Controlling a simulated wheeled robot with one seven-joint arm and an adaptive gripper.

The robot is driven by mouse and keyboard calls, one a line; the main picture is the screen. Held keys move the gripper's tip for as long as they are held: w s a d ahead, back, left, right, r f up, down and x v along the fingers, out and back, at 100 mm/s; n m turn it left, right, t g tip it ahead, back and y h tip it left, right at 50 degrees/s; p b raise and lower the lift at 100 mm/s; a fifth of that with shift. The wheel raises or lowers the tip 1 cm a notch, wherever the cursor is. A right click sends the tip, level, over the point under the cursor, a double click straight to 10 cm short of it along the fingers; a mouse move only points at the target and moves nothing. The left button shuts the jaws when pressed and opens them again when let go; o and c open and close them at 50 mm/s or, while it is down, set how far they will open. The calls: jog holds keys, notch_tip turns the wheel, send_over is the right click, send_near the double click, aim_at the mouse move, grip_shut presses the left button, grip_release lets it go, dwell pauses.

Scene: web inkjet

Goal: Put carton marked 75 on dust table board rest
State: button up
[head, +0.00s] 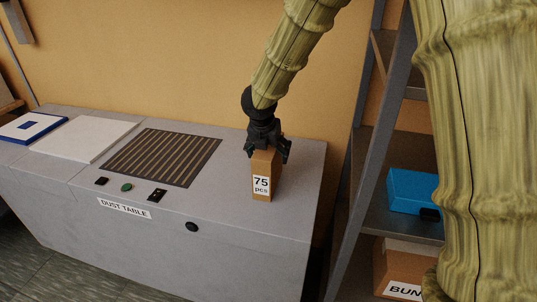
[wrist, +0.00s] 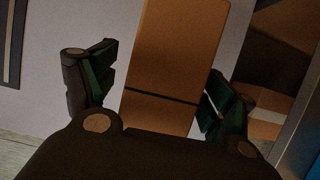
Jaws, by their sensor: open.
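The carton marked 75 (head: 262,187) is a tall brown box with a white "75 pcs" label, upright on the right part of the dust table (head: 225,235). My gripper (head: 268,150) is over the carton's top with its fingers on either side. In the wrist view the carton (wrist: 170,60) stands between the open fingers (wrist: 160,95), with gaps on both sides. The dust table has a slatted dark grille (head: 162,157) and a "DUST TABLE" label. A white board-like slab (head: 83,138) lies left of the grille; I cannot tell if it is the board rest.
A blue-edged white panel (head: 32,127) lies at the table's far left. Buttons and a switch (head: 157,195) sit at the front edge. A metal shelf (head: 365,150) with a blue box (head: 412,190) and a labelled carton (head: 390,270) stands right of the table.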

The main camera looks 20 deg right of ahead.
jog(key=v, duration=1.1)
jog(key=shift+b, duration=0.3)
jog(key=shift+f, duration=0.1)
